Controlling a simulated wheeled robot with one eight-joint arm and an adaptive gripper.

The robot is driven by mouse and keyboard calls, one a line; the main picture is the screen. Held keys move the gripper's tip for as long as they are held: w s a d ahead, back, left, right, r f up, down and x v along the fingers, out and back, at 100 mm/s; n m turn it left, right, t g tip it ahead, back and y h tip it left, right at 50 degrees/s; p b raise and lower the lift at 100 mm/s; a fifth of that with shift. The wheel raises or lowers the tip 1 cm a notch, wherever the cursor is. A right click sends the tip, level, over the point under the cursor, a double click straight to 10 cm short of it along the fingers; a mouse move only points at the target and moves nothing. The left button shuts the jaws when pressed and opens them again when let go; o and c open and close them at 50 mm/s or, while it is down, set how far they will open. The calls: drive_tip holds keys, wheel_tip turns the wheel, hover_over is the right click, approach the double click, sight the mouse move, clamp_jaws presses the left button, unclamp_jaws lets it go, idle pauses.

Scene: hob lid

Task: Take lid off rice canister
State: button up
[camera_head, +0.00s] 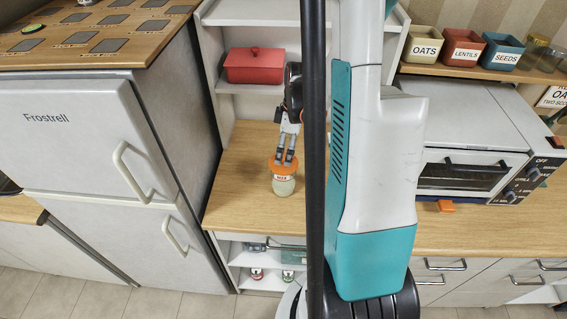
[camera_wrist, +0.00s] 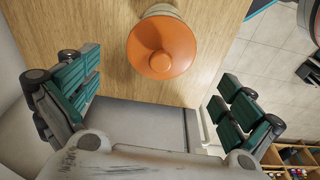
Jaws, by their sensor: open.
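The rice canister (camera_head: 284,187) stands upright on the wooden counter, a pale jar with a small label. Its orange lid (camera_head: 275,166) is on top. In the wrist view the round lid (camera_wrist: 161,48) has a knob in the middle and hides most of the jar. My gripper (camera_head: 286,162) points down at the lid in the head view, its tips overlapping the lid's far part. In the wrist view my gripper (camera_wrist: 160,98) is open and empty, with green-padded fingers wide apart. The lid lies toward the top of that picture, between the finger directions, not gripped.
A red lidded box (camera_head: 255,66) sits on the shelf behind. The fridge (camera_head: 75,140) stands left of the counter, and a toaster oven (camera_head: 470,150) stands right. Labelled tubs (camera_head: 462,50) line the upper right shelf. The counter (camera_head: 235,195) around the canister is clear.

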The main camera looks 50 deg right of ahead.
sight(284, 157)
drive_tip(key=shift+w+a+f, duration=0.1)
drive_tip(key=shift+w+f, duration=0.05)
drive_tip(key=shift+f, duration=1.1)
drive_tip(key=shift+w+a+f, duration=0.1)
drive_tip(key=shift+f, duration=1.15)
drive_tip(key=shift+s, duration=0.1)
drive_tip(key=c, duration=1.2)
